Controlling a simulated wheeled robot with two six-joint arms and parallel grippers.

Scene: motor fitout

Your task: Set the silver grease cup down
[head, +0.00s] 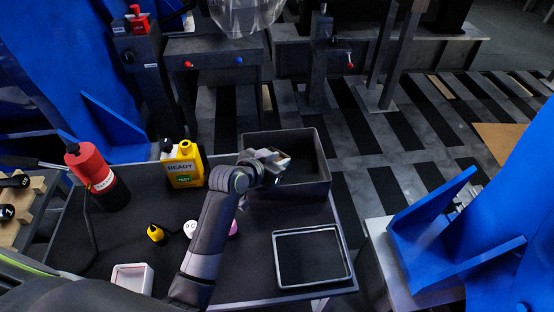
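My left arm reaches up over the dark bench, and my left gripper (270,160) is at the left side of a dark open bin. A light grey, metallic-looking shape shows at the gripper's end. I cannot tell whether it is the silver grease cup or part of the gripper, nor whether the fingers are open or shut. No silver grease cup can be clearly made out elsewhere. My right gripper is not in view.
The dark bin (318,190) stands at the bench's back right; a shallow black-and-grey tray (345,278) lies in front. Left are a yellow READY container (184,168), a red canister (92,172), a small yellow object (156,234) and a white box (132,292). Blue brackets (440,220) stand right.

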